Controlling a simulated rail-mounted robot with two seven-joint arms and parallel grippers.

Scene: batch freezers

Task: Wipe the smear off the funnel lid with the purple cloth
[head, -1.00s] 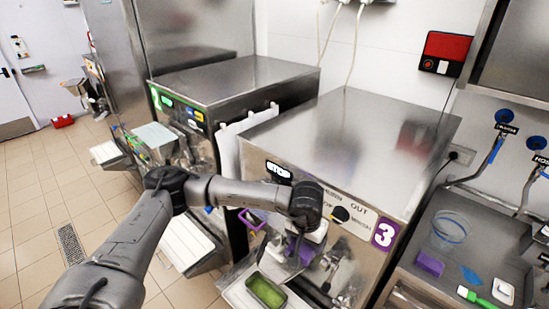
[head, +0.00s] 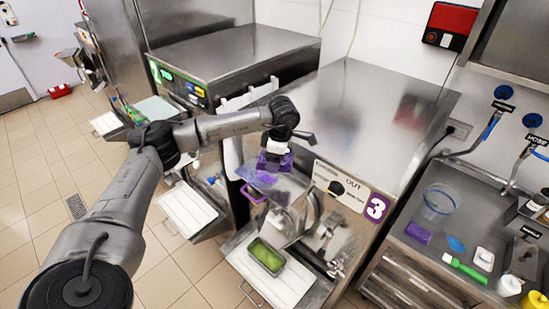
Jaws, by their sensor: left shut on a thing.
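My left gripper (head: 274,160) is shut on the purple cloth (head: 273,165) in front of machine 3, at the height of its upper front panel. A bluish-purple flap (head: 256,178), which looks like part of the cloth, hangs to the left below the fingers. A rounded shiny metal piece (head: 309,212), which looks like the funnel lid, stands steeply tilted on the machine's front, below and right of the gripper. The cloth appears apart from it. I cannot make out a smear on it. My right gripper is not in view.
A tray of green stuff (head: 266,257) sits on a white shelf (head: 240,262) below the machine's front. A purple frame (head: 253,194) is left of the lid. The right counter holds a clear bowl (head: 438,204), a purple block (head: 418,233) and a green-handled brush (head: 464,268).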

